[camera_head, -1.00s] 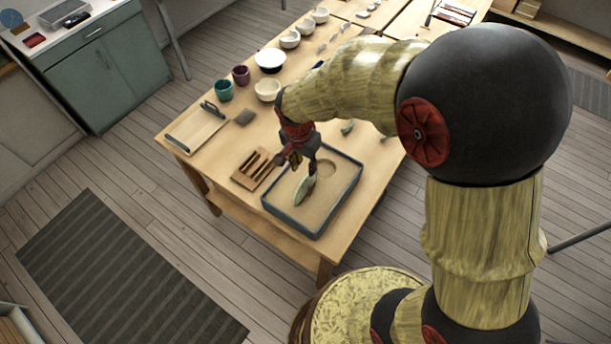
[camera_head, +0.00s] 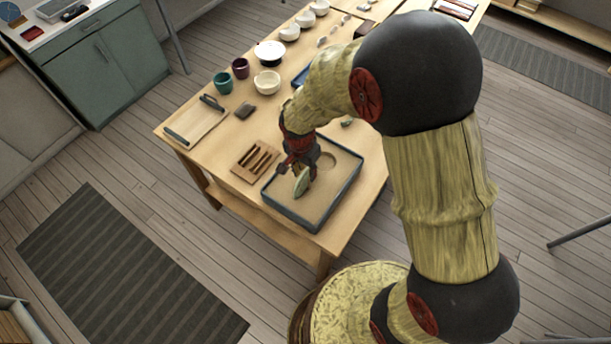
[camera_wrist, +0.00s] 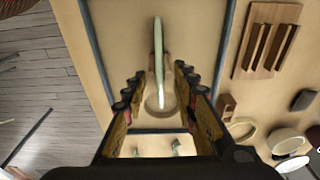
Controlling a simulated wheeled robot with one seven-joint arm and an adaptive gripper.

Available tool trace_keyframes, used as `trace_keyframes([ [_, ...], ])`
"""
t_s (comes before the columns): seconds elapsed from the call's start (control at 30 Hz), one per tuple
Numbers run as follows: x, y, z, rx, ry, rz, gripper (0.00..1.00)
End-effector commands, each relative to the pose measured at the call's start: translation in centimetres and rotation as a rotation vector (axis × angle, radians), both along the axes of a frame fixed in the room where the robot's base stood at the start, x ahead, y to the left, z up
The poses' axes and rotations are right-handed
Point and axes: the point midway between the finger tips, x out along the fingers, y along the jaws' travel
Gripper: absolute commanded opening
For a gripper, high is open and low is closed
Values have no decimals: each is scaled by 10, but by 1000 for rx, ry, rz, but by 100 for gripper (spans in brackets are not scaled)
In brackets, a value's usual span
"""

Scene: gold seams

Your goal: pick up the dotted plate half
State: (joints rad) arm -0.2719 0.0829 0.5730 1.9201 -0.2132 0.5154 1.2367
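The plate half (camera_head: 302,182) is pale green and stands upright on its edge in the sand of a shallow tray with a blue-grey rim (camera_head: 345,205). In the wrist view the plate half (camera_wrist: 158,50) shows edge-on as a thin strip; any dots on it cannot be made out. My gripper (camera_head: 299,166) is just above it. In the wrist view my gripper (camera_wrist: 158,72) is open, with one row of finger pads on each side of the plate half and a visible gap on both sides. The gripper hides part of the plate half in the head view.
A wooden rack with slots (camera_head: 256,160) stands left of the tray. A board with a dark handle (camera_head: 196,122), a dark block (camera_head: 244,110), cups and bowls (camera_head: 267,82) stand farther back. A round hollow shows in the sand near the plate half.

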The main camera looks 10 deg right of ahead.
Motion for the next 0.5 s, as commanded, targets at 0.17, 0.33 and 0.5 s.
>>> trace_keyframes([
  [0.17,0,0,0,0,0,0,22],
  [0.33,0,0,0,0,0,0,12],
  [0.5,0,0,1,0,0,0,2],
])
